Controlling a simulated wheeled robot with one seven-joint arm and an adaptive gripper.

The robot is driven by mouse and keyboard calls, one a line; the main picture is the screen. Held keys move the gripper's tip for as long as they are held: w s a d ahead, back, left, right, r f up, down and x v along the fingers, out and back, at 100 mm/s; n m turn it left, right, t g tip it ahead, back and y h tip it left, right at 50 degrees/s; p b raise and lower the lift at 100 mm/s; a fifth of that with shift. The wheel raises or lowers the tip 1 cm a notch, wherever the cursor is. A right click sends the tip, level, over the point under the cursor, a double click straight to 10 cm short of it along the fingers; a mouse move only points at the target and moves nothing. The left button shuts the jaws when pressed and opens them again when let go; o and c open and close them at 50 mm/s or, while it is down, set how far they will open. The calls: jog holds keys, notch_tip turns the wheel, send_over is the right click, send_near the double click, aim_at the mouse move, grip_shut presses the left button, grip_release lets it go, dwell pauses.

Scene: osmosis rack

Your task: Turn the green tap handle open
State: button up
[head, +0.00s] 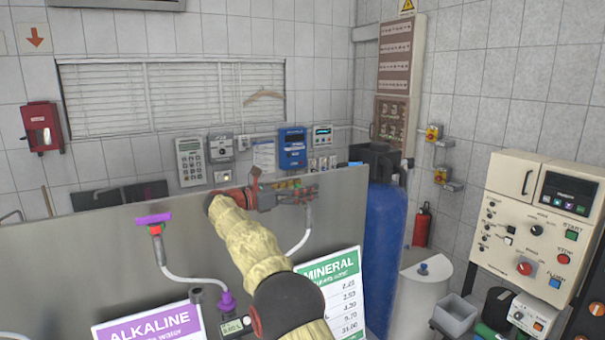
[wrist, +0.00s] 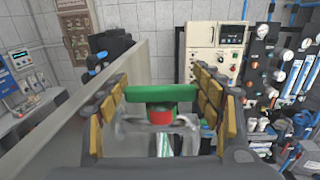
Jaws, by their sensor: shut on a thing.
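The green tap handle (wrist: 160,93) lies crosswise between my two fingers in the wrist view, above a red collar and a grey metal spout. My gripper (wrist: 162,98) has yellow pads on both sides, and it is shut on the handle, a pad near each end. In the head view my gripper (head: 290,188) is at the top edge of the steel panel, right of centre. The handle is mostly hidden there by the fingers. A pale hose hangs down below it.
A purple tap handle (head: 153,218) stands on the steel panel (head: 90,260) to the left. An ALKALINE sign (head: 150,328) and a MINERAL sign (head: 332,285) are on the panel. A blue tank (head: 385,250) and a beige control box (head: 530,225) stand to the right.

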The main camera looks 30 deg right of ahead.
jog(key=p, duration=0.2)
jog(key=shift+m+g+p, duration=0.3)
jog(key=shift+g, duration=0.1)
jog(key=shift+s+g+p, duration=0.2)
jog(key=shift+g+p, duration=0.1)
jog(key=shift+p, duration=0.25)
jog(key=o, duration=0.9)
jog(key=shift+o, duration=1.4)
jog(key=shift+d+b, duration=0.1)
jog(key=shift+b, duration=0.65)
jog(key=t+b, duration=0.1)
jog(key=b, duration=0.2)
jog(key=shift+w+d+f, duration=0.1)
jog(key=shift+f, duration=0.05)
jog(key=n+t+b, duration=0.1)
jog(key=b, duration=0.1)
jog(key=t+b, duration=0.1)
jog(key=b, duration=0.2)
jog(key=n+t+b, duration=0.1)
jog(key=b, duration=0.2)
jog(key=shift+w+a+f+n+t+y, duration=0.15)
jog(key=shift+a+n+t+y, duration=0.1)
jog(key=shift+n+t+y, duration=0.05)
jog(key=n+t+y+b, duration=0.2)
jog(key=t+b, duration=0.2)
jog(key=b, duration=0.6)
jog(key=shift+d+n+b, duration=0.1)
jog(key=shift+n+b, duration=0.3)
